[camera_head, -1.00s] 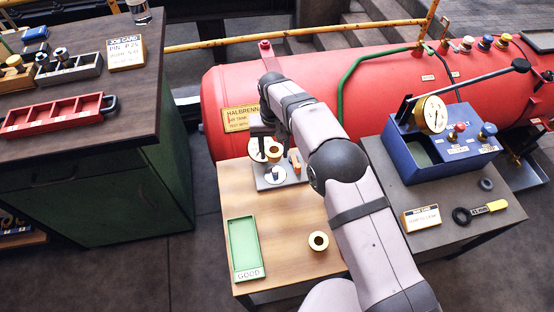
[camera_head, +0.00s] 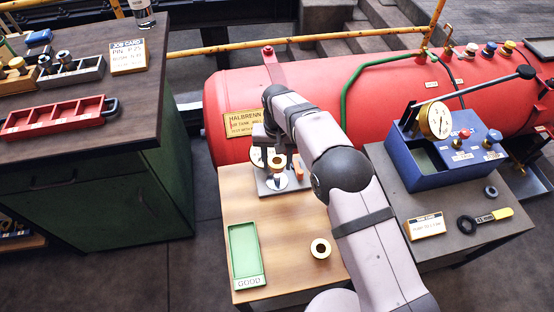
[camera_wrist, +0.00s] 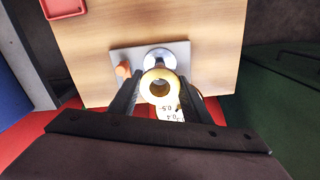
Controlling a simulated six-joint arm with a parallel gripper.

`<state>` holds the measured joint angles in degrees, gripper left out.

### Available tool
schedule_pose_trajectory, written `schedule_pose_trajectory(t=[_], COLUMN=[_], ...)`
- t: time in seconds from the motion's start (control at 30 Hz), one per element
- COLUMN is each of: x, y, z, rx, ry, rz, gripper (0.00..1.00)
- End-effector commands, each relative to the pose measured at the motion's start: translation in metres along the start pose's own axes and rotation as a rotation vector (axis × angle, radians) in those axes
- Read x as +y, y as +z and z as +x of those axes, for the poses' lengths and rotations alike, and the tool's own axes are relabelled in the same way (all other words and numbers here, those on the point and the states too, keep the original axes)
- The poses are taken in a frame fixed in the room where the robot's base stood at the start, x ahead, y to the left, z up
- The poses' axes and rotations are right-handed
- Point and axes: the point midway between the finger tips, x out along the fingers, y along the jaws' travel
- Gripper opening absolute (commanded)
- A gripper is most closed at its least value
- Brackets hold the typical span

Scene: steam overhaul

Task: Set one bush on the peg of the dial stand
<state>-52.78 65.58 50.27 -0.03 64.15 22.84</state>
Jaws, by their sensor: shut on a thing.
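My gripper (camera_wrist: 158,96) is shut on a brass-coloured bush (camera_wrist: 160,88), which sits ring-up between the two dark fingers in the wrist view. In the head view the held bush (camera_head: 278,161) appears over the round silver seat (camera_head: 276,181) of the dial stand (camera_head: 298,184). The seat also shows just beyond the bush in the wrist view (camera_wrist: 160,57). The peg itself is hidden, and I cannot tell whether the bush is around it or above it. The stand's white dial (camera_head: 257,156) is partly covered by my gripper. A second bush (camera_head: 320,249) lies on the wooden table.
A green tray marked GOOD (camera_head: 244,252) lies at the table's (camera_head: 290,225) front left. A small orange part (camera_wrist: 123,70) stands on the stand's plate. The red tank (camera_head: 228,95) is close behind. A blue box with a gauge (camera_head: 445,165) stands on the grey table at right.

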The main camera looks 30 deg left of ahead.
Motion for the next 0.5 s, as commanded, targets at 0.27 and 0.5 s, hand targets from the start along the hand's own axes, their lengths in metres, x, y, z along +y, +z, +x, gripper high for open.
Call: schedule_pose_trajectory(t=[0.27,0.5], x=[0.0,0.0], y=[0.0,-0.001], z=[0.021,0.027], rx=[0.001,0.002], ry=[-0.001,-0.001], rz=[0.0,0.0], gripper=[0.1,0.1])
